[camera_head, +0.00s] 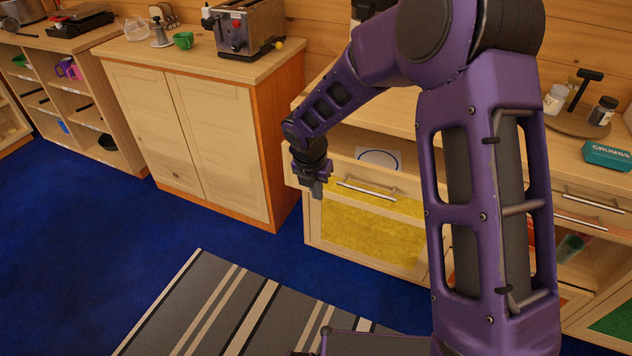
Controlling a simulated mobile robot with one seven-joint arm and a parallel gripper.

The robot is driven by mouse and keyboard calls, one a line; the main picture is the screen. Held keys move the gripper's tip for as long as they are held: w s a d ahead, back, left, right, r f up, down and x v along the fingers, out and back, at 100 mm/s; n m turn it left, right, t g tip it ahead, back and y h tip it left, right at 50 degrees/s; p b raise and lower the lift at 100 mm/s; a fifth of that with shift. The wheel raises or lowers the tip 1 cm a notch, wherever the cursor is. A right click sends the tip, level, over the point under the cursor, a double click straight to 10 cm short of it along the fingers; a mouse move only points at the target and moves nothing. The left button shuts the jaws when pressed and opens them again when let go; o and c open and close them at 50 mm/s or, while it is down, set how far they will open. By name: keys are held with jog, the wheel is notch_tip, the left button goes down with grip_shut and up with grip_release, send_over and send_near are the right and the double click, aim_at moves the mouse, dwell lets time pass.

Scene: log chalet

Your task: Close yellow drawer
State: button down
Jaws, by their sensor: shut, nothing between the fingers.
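The yellow drawer (405,203) is the top drawer of the middle cabinet, with a yellow front panel and a metal bar handle (366,192). It stands pulled out, and its inside shows a white sheet with a dark blue ring (379,159). My gripper (316,193) is shut and empty, pointing down at the left end of the drawer front. I cannot tell whether it touches the front. My purple arm hides the right part of the drawer.
A yellow-panelled door (370,232) sits below the drawer. A wooden cabinet (205,140) with a toaster (250,27) and a green cup (183,40) stands to the left. A striped rug (235,310) lies on the blue floor. Blue floor is clear in front of the left cabinet.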

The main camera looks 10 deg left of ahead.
jog(key=b+x, duration=0.1)
jog(key=x, duration=0.6)
jog(key=shift+f, duration=0.2)
jog(key=shift+w+r, duration=0.1)
jog(key=shift+w, duration=0.15)
